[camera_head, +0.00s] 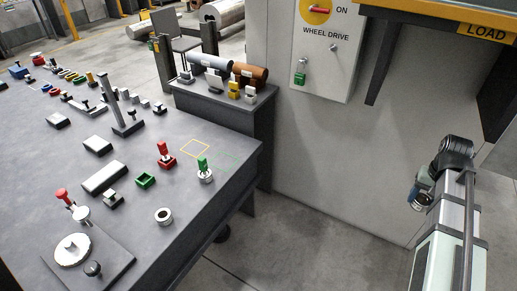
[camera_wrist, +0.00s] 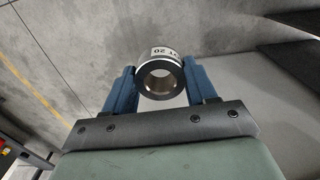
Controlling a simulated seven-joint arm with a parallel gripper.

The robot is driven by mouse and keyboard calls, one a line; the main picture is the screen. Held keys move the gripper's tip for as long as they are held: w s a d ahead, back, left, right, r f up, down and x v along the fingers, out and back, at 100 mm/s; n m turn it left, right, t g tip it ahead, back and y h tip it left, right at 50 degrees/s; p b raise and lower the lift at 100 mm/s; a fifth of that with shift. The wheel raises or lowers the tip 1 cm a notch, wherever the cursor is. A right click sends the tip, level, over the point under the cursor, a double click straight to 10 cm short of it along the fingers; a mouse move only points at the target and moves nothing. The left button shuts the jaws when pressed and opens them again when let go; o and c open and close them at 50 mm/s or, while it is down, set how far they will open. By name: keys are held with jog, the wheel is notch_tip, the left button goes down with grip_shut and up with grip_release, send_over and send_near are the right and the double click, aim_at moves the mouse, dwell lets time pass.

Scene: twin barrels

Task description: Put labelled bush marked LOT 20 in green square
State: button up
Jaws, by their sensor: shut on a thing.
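My gripper (camera_wrist: 160,88) is shut on a metal bush (camera_wrist: 161,57), its two blue fingers on either side of it. The bush is a short steel ring with its bore facing the wrist camera. A white label on its upper side reads "OT 20", with the start cut off. In the head view my gripper (camera_head: 418,196) is at the right, over the floor and well away from the table; the bush there is too small to make out surely.
A green-handled piece (camera_head: 204,171), a red-handled piece (camera_head: 166,156) and another metal ring (camera_head: 164,216) stand nearby on the table (camera_head: 190,245). A wall panel (camera_head: 322,50) and yellow shelf (camera_head: 440,15) stand behind.

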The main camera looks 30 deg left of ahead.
jog(key=s+a+n, duration=0.2)
jog(key=a+n, duration=0.1)
jog(key=a, duration=1.3)
jog(key=s+a+n, duration=0.2)
jog(key=a+n, duration=0.1)
jog(key=a, duration=1.3)
send_over(223, 161)
jog(key=f, duration=0.1)
jog(key=shift+n, duration=0.3)
jog(key=shift+d+f, duration=0.15)
jog(key=shift+f, duration=4.65)
jog(key=shift+f, duration=0.15)
jog(key=o, duration=1.3)
jog(key=shift+o, duration=0.2)
